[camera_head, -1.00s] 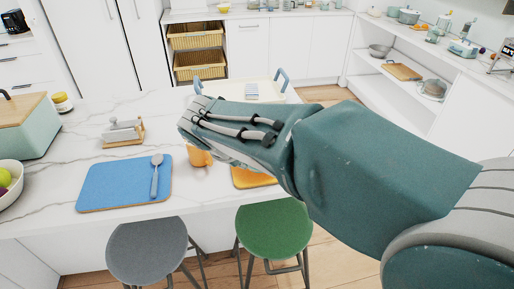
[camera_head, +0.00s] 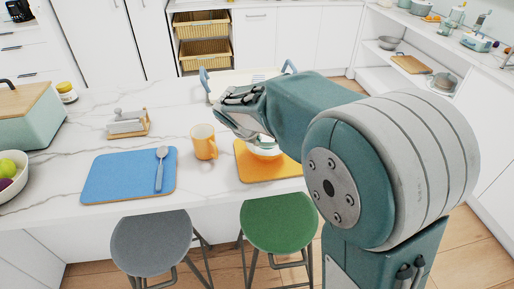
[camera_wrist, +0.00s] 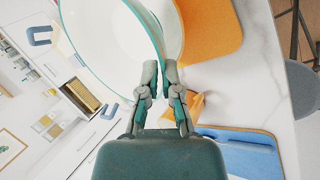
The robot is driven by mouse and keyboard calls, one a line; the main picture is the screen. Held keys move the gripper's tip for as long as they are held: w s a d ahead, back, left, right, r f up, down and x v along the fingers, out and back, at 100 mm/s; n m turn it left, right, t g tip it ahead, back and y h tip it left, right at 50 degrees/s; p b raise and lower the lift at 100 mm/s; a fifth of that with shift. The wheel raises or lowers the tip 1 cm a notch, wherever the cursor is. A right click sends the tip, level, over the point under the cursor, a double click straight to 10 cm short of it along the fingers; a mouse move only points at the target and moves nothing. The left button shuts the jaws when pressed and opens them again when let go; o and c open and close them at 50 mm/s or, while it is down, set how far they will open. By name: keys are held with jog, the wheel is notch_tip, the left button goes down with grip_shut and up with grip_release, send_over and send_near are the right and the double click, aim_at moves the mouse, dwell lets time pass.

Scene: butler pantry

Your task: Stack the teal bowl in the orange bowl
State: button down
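The teal bowl, white inside with a teal rim, fills the top of the wrist view (camera_wrist: 105,45). In the head view a white and teal part of a bowl (camera_head: 266,150) shows under my gripper (camera_head: 246,120), over the orange mat. In the wrist view my gripper (camera_wrist: 160,72) has its two fingers close together, one on each side of the teal rim. A second pale curved edge shows right of that rim, and I cannot tell whether it is another bowl. I cannot make out the orange bowl. The gap between bowl and mat is hidden.
The orange mat (camera_head: 250,173) lies on the white marble counter. An orange mug (camera_head: 203,142) stands left of it, then a blue mat (camera_head: 115,178) with a spoon (camera_head: 160,170). A blue-handled tray (camera_head: 220,92) lies behind. Stools (camera_head: 277,226) stand in front.

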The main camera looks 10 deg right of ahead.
jog(key=shift+w+d+f, duration=0.1)
jog(key=shift+w+f, duration=0.3)
jog(key=shift+f, duration=0.05)
jog(key=shift+w+f, duration=0.2)
jog(key=shift+f, duration=1.6)
jog(key=shift+f, duration=0.1)
jog(key=c, duration=0.8)
grip_release()
jog(key=shift+f, duration=0.15)
jog(key=shift+d, duration=0.1)
